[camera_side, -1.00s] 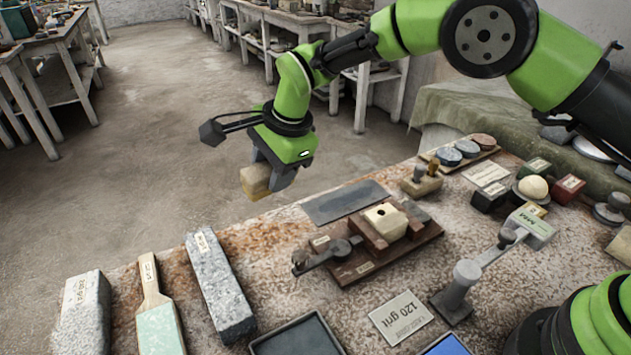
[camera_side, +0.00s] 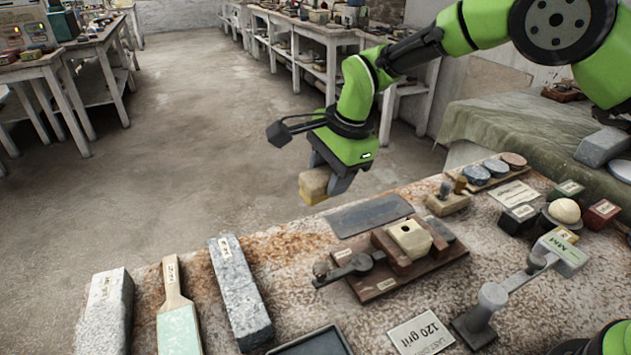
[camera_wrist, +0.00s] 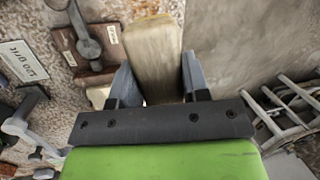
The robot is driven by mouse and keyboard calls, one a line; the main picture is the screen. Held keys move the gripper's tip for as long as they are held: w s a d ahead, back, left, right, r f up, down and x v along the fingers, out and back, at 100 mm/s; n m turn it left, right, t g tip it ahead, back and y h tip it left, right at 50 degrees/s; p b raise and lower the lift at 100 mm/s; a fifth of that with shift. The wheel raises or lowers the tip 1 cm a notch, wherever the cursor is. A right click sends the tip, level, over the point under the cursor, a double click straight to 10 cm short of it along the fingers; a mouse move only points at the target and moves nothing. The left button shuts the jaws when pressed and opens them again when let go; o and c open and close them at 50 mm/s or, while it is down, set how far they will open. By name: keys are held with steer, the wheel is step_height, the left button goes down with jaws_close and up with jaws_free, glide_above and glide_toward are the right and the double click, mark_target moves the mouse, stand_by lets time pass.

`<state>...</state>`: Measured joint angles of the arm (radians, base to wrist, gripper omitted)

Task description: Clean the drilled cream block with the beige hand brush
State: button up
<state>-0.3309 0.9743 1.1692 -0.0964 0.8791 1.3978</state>
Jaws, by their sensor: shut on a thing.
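The drilled cream block (camera_side: 408,240), with a dark hole in its top, sits between brown wooden jaws on a brown board (camera_side: 378,287) on the bench. My gripper (camera_side: 327,184) is shut on the beige hand brush (camera_side: 313,187), held in the air beyond the bench's back edge, left of the block and apart from it. In the wrist view the brush (camera_wrist: 154,60) stands out between the two fingers of my gripper (camera_wrist: 158,82).
A dark flat plate (camera_side: 370,214) lies between the brush and the board. A lever clamp (camera_side: 345,268) sticks out from the board's left. A grey-headed stand (camera_side: 492,297) is front right. Stone bars (camera_side: 240,292) and a paddle (camera_side: 178,325) lie at left.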

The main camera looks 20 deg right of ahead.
steer(key=s+d+r+g, duration=0.2)
steer(key=s+d+g, duration=0.1)
steer(key=s+d, duration=0.85)
steer(key=shift+w+d+f, duration=0.15)
steer(key=shift+w+f, duration=0.05)
steer(key=shift+f, duration=0.95)
steer(key=shift+w+d+f, duration=0.2)
steer(key=shift+f, duration=0.9)
steer(key=shift+w+d+f, duration=0.15)
steer(key=shift+w+f, duration=0.05)
steer(key=shift+f, duration=0.95)
steer(key=shift+f, duration=0.4)
steer(key=shift+s+a, duration=0.15)
steer(key=shift+a, duration=0.95)
